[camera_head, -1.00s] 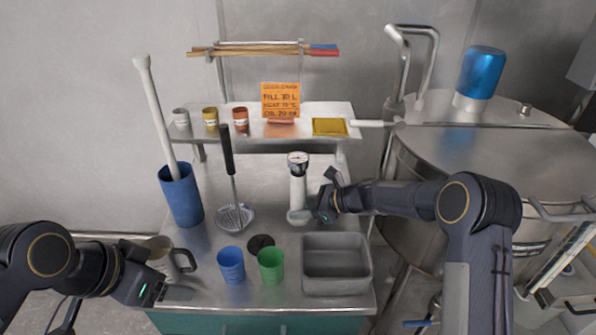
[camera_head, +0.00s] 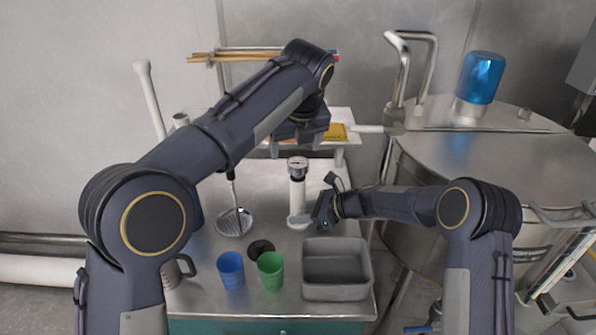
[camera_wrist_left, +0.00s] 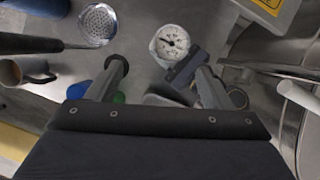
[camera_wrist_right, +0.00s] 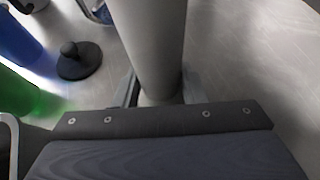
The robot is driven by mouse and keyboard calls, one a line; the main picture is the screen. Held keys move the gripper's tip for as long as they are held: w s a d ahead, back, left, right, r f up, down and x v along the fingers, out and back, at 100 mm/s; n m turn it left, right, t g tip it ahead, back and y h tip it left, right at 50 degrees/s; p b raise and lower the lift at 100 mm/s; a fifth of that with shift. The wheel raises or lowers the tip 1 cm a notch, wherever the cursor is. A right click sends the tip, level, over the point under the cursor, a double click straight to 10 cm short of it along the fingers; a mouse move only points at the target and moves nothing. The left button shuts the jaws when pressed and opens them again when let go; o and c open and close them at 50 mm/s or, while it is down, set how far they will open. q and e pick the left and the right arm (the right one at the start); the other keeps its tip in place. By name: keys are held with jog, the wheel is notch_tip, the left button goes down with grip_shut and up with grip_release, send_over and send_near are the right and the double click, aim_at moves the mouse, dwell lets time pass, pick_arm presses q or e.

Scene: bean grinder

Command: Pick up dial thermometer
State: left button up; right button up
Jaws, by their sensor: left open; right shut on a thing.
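The dial thermometer has a round white face (camera_head: 298,163) on top of an upright whitish tube (camera_head: 297,195) on the metal table; its stem is hidden. In the left wrist view the dial (camera_wrist_left: 170,42) lies ahead of the open fingers, slightly right of the middle. My left gripper (camera_wrist_left: 160,75) is open and empty above the dial; in the head view its fingers are mostly hidden by its own arm. My right gripper (camera_wrist_right: 157,92) is shut on the lower part of the tube, with a finger on either side. It also shows low beside the tube in the head view (camera_head: 312,216).
A grey bin (camera_head: 337,286), a blue cup (camera_head: 231,268) and a green cup (camera_head: 270,272) stand at the table's front. A strainer (camera_head: 234,222) is left of the tube. A shelf with a yellow item (camera_head: 336,132) is behind; a large metal vessel (camera_head: 480,165) is right.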

aim_at(298, 165)
pick_arm(q)
jog(key=shift+m, duration=0.4)
jog(key=x, duration=0.4)
jog(key=d+x, duration=0.1)
jog(key=x, duration=0.1)
jog(key=shift+w+f, duration=0.2)
jog(key=shift+w, duration=0.15)
jog(key=shift+x, duration=2.85)
jog(key=shift+w+d+r, duration=0.1)
jog(key=shift+w+d, duration=0.05)
jog(key=shift+w, duration=0.05)
jog(key=c, duration=1.1)
